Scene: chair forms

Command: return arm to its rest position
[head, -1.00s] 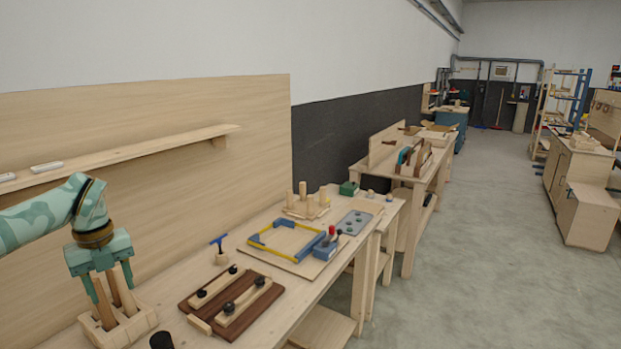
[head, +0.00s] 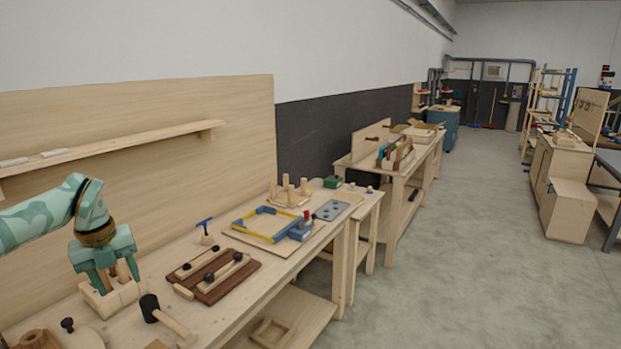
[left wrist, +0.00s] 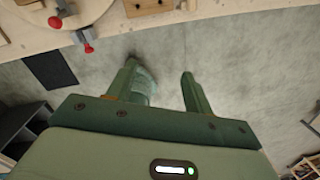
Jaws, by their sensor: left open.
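My left gripper (head: 116,276) hangs from the left in the head view, with its fingers pointing down. Its fingers are apart, in front of or around pegs in a pale wooden block (head: 112,299) on the workbench; I cannot tell whether they touch it. In the left wrist view the two fingers (left wrist: 158,73) are spread, with grey floor behind them and nothing clearly held. My right gripper is not in view.
A wall shelf (head: 110,147) runs behind the arm. The floor (head: 450,280) to the right is clear.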

